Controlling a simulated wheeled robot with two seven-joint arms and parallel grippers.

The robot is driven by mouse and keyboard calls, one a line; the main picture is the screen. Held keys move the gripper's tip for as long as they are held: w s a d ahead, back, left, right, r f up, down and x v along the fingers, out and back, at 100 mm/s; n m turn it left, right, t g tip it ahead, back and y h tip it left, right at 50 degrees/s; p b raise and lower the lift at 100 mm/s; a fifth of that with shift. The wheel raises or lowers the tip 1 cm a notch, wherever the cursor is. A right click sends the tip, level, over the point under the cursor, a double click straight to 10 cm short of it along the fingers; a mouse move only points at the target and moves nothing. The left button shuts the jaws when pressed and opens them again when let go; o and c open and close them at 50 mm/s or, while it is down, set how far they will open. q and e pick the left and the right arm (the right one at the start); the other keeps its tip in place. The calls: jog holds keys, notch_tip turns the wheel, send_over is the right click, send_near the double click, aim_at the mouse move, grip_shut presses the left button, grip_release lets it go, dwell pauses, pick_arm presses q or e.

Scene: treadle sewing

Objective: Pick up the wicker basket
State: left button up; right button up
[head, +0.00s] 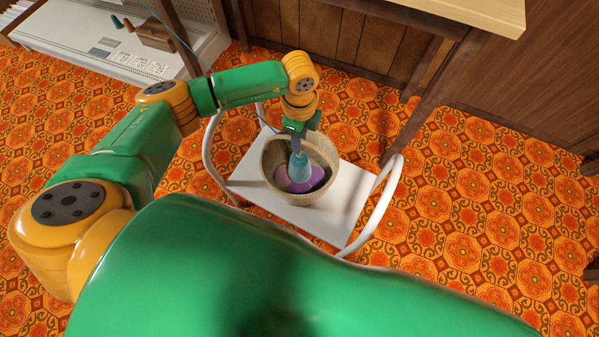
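The wicker basket (274,157) is a light tan, open round basket standing on a white low cart (337,217). Inside it are a teal cone (300,168) standing upright and purple, rounded items (311,183). My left gripper (299,137) points down at the far side of the basket, above the teal cone in the picture. Its fingers are small and partly hidden, so I cannot tell how far apart they are or whether they touch the rim. My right gripper is not in view.
The cart has curved white tube handles (384,199) at both ends. A wooden table (470,12) is at the top right, with a dark leg near the cart. A pale machine or bench (120,55) stands top left. Orange patterned floor (470,215) is clear on the right.

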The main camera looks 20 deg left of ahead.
pick_arm(q)
grip_shut()
dwell(1.2)
